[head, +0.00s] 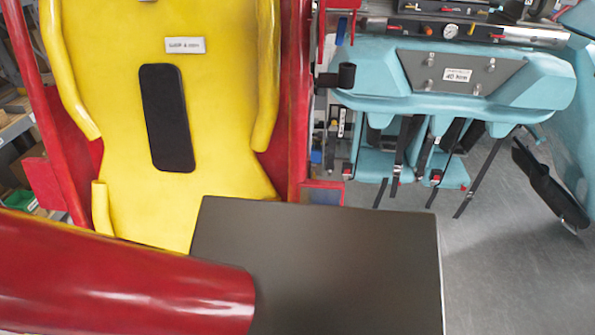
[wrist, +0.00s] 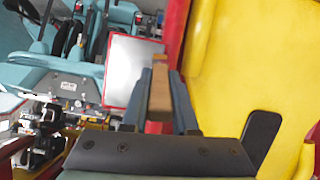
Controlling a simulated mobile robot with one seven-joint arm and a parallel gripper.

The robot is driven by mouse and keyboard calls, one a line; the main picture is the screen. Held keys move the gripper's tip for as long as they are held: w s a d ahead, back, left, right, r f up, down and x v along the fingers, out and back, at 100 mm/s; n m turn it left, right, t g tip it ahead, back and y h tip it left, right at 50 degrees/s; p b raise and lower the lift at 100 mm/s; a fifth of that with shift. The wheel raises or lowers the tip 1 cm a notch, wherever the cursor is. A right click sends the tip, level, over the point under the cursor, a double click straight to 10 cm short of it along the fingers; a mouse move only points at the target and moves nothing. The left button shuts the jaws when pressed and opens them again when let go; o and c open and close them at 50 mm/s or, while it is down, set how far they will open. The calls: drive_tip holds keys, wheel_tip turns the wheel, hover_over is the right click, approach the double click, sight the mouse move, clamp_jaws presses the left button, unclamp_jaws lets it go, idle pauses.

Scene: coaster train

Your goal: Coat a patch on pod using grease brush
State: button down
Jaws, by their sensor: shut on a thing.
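In the wrist view my gripper (wrist: 157,76) is shut on a brown wooden piece, which looks like the handle of the grease brush (wrist: 160,94). Its bristles cannot be made out. My gripper does not show in the head view. A yellow moulded seat shell (head: 215,105) with a black pad stands at the left of the head view, and the yellow body (wrist: 285,70) fills the right of the wrist view. A teal body (head: 385,80) with a labelled grey plate is at the upper right. Which of these is the pod, I cannot tell. No grease patch is discernible.
A dark flat-topped block (head: 330,265) fills the lower middle of the head view. A glossy red cylinder (head: 110,285) crosses the lower left. Red uprights (head: 296,80) flank the yellow shell. Dark straps (head: 400,150) hang below the teal body. Grey floor (head: 510,280) is clear at right.

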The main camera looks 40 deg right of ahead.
drive_tip(key=shift+w+d, duration=0.15)
drive_tip(key=shift+d, duration=0.05)
drive_tip(key=shift+s+d+r+p, duration=0.8)
drive_tip(key=shift+s+d+p, duration=1.1)
drive_tip(key=shift+s+d, duration=1)
drive_tip(key=shift+w+a+f+b, duration=0.1)
drive_tip(key=shift+w+a+b, duration=1.15)
drive_tip(key=shift+w+a, duration=1.65)
drive_tip(key=shift+w+d+r+p, duration=0.15)
drive_tip(key=shift+r+p, duration=0.15)
drive_tip(key=shift+r, duration=0.15)
drive_tip(key=shift+w+d+r+p, duration=0.1)
drive_tip(key=shift+r+p, duration=0.2)
drive_tip(key=shift+r, duration=0.1)
drive_tip(key=s+d+p, duration=0.2)
drive_tip(key=s+d, duration=0.3)
drive_tip(key=s, duration=0.1)
drive_tip(key=shift+s+d+p, duration=0.2)
drive_tip(key=shift+p, duration=0.15)
